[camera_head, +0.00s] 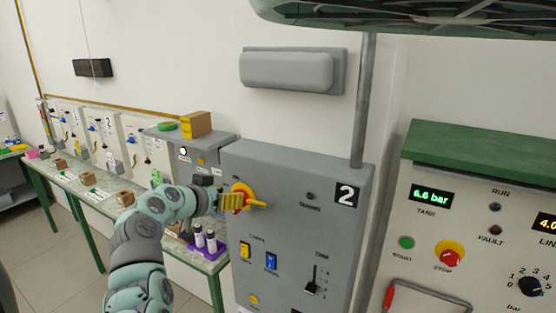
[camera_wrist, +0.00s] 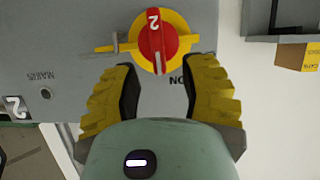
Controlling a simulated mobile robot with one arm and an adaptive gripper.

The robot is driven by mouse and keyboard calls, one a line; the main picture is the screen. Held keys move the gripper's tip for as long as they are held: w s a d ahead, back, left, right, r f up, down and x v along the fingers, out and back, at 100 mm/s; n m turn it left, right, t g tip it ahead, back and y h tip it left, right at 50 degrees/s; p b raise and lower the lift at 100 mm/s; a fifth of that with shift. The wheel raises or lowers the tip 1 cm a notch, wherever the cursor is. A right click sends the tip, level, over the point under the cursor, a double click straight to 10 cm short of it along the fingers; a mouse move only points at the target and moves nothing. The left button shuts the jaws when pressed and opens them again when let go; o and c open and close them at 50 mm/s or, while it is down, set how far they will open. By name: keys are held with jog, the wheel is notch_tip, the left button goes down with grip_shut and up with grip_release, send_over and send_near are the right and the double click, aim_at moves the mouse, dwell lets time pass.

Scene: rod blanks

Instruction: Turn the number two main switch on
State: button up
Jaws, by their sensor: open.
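The number two main switch is a red knob marked 2 on a round yellow plate, in the wrist view (camera_wrist: 156,42), on the grey panel (camera_head: 290,175) with a black 2 label. In the head view the switch (camera_head: 243,191) is partly hidden by my gripper. The knob's grip runs up and down in the wrist view. A thin yellow bar sticks out to its left there. My gripper (camera_wrist: 163,72) is open, its yellow-backed fingers either side of the knob's lower end. I cannot tell whether they touch it. It also shows in the head view (camera_head: 233,202).
The grey panel also has a yellow switch (camera_head: 245,250), a blue switch (camera_head: 270,261) and a black slider (camera_head: 312,278). A green-topped panel (camera_head: 470,165) stands at right. At left is a bench (camera_head: 85,185) with boxes. A yellow box (camera_head: 196,124) sits on a shelf.

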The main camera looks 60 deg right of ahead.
aim_at(236, 213)
jog(key=shift+p+x, duration=0.8)
jog(key=shift+x, duration=0.8)
jog(key=shift+o, duration=0.5)
jog(key=shift+f, duration=0.1)
grip_shut()
